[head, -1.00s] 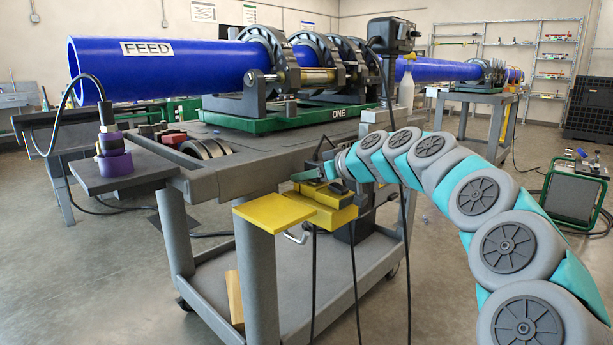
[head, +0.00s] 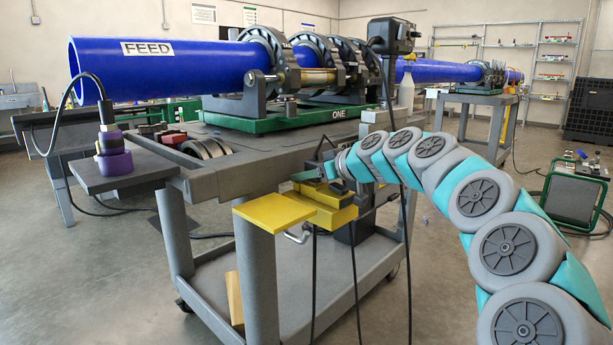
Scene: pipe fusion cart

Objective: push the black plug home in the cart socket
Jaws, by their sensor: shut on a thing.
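My gripper (head: 318,177) is low at the cart's near right corner, with its teal finger just above a yellow box (head: 328,213) on the cart's side. It is shut on a small dark thing, which I take to be the black plug; the fingers and wrist hide most of it. The yellow box appears to be the cart socket. Its opening is hidden, so I cannot tell how deep the plug sits or whether it touches the box. Black cables hang below and beside the box.
A yellow plate on a grey post (head: 275,212) stands close at left of the gripper. The grey cart (head: 225,185) carries a blue FEED pipe (head: 180,66) in black clamps. A black box (head: 393,36) with a hanging cable is above. A purple-collared connector (head: 113,155) stands on the left shelf.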

